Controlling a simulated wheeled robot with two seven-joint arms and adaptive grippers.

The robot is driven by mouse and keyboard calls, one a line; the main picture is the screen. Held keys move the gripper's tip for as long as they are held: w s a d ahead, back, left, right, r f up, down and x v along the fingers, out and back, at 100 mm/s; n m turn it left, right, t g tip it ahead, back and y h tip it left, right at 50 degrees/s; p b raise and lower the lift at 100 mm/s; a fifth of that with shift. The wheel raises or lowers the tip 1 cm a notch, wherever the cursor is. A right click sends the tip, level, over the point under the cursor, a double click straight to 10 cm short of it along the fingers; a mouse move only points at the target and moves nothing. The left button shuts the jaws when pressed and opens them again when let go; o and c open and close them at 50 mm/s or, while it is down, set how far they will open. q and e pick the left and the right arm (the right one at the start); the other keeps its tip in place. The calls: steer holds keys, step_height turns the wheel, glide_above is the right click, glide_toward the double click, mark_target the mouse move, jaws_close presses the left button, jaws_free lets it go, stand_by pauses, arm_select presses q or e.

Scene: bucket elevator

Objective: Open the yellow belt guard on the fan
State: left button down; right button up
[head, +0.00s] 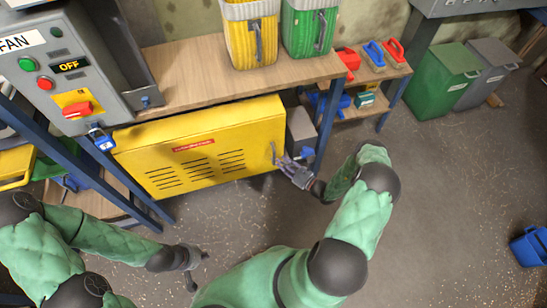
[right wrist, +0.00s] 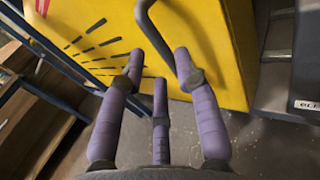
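The yellow belt guard (head: 225,130) sits under the workbench, with a red label and rows of dark slots. It looks closed. Its grey bar handle (head: 274,153) is near its right edge. My right gripper (head: 289,163) is at the handle, its purple fingers open. In the right wrist view the handle (right wrist: 147,28) comes down between the spread fingertips (right wrist: 160,68), close to the right finger; I cannot tell whether they touch. The guard (right wrist: 222,45) fills the background there. My left gripper (head: 195,268) is open and empty, low over the floor, away from the guard.
A grey control box (head: 60,55) marked FAN shows OFF, with a red switch (head: 77,109) and a blue padlock (head: 101,138). Yellow (head: 240,40) and green buckets (head: 296,32) stand on the bench. Green (head: 440,80) and grey bins stand at right. Floor before the guard is clear.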

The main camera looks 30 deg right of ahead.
mark_target(274, 157)
steer(key=shift+b+x, duration=0.35)
steer(key=shift+x, duration=2.35)
steer(key=shift+c, duration=0.2)
jaws_close()
